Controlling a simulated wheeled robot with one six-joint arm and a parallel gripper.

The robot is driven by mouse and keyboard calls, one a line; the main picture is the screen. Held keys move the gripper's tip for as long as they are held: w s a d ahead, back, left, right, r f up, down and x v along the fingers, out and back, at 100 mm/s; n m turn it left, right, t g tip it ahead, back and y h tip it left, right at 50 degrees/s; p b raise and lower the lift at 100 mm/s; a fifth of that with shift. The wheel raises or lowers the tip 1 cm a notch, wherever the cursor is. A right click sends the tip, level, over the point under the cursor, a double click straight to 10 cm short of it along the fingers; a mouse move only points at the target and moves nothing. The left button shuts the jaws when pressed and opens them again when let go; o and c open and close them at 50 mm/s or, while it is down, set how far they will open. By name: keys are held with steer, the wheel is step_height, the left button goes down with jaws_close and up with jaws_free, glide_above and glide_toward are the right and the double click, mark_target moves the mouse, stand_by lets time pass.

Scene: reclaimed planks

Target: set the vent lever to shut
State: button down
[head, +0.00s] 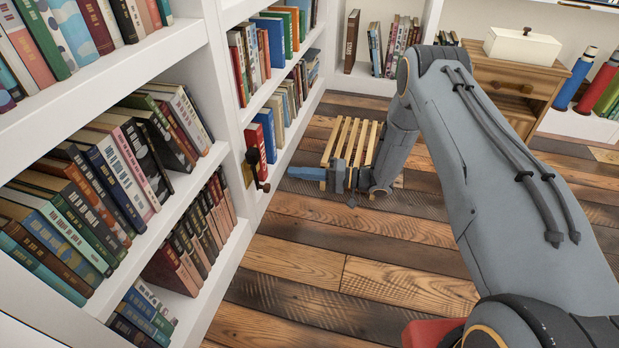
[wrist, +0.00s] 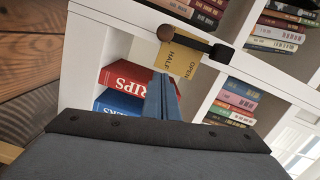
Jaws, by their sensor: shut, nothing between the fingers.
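The vent lever (wrist: 190,41) is a dark bar with a brown knob (wrist: 165,32) at its left end in the wrist view. It crosses a yellow plate (wrist: 184,62) on the white shelf edge. The plate reads HALF and OPEN; no SHUT mark is readable, and the bar lies on the HALF side, away from OPEN. The lever also shows small in the head view (head: 258,174). My gripper (head: 291,172) is shut and empty, to the right of the lever in the head view. In the wrist view its fingers (wrist: 161,93) stand below the lever, apart from it.
White shelves full of books (head: 95,165) fill the left. Red and blue books (wrist: 122,80) sit near the fingers in the wrist view. A slatted wooden thing (head: 350,143) stands on the floor behind my gripper. The plank floor (head: 330,250) in front is clear.

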steer(key=s+a+f+b, duration=0.1)
steer(key=s+a+b, duration=0.1)
steer(key=a, duration=0.3)
steer(key=shift+s+a, duration=0.15)
steer(key=shift+s, duration=0.3)
